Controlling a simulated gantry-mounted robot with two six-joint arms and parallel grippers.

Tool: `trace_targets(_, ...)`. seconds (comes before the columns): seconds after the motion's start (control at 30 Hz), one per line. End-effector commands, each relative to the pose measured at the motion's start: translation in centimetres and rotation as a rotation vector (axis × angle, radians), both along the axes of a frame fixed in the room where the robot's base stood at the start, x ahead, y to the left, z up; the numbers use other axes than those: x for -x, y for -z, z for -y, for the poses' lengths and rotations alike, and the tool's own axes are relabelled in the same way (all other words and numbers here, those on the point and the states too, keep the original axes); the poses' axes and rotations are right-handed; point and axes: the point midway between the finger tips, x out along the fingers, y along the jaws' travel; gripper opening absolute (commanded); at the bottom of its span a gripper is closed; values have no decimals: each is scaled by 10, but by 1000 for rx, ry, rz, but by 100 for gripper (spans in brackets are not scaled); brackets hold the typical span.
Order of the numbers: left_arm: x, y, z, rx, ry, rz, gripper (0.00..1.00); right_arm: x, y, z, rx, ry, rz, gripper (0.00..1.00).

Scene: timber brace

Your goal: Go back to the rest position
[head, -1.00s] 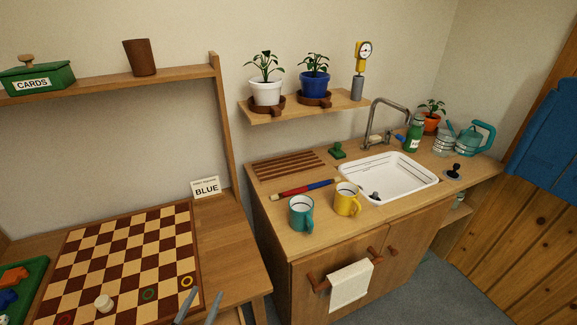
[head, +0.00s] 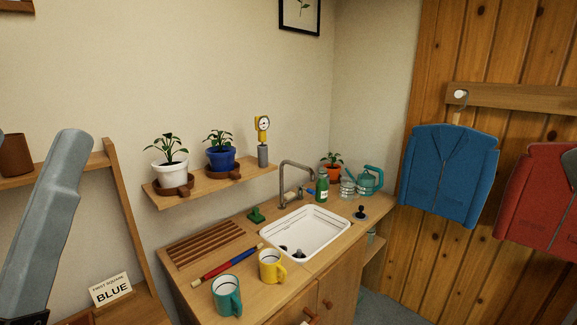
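A large grey finger-like part of mine (head: 45,225) rises close to the camera at the left edge of the head view. It looks like one finger of my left gripper, with a dark base at the bottom corner. No second finger shows, so its opening cannot be told. Nothing is seen held by it. It covers part of the wooden shelf frame behind it. My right gripper is out of view.
The counter holds a teal mug (head: 227,296), a yellow mug (head: 270,267), a white sink (head: 322,226), a green bottle (head: 322,187) and a teal kettle (head: 370,181). A shelf above bears two potted plants and a yellow dial gauge (head: 262,126). Jackets hang at right.

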Motion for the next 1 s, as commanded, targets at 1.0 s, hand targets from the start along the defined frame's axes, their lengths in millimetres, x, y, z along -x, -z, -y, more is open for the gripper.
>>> trace_targets(1.0, -11, -376, 2, 64, 85, -52, 74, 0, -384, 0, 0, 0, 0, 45)
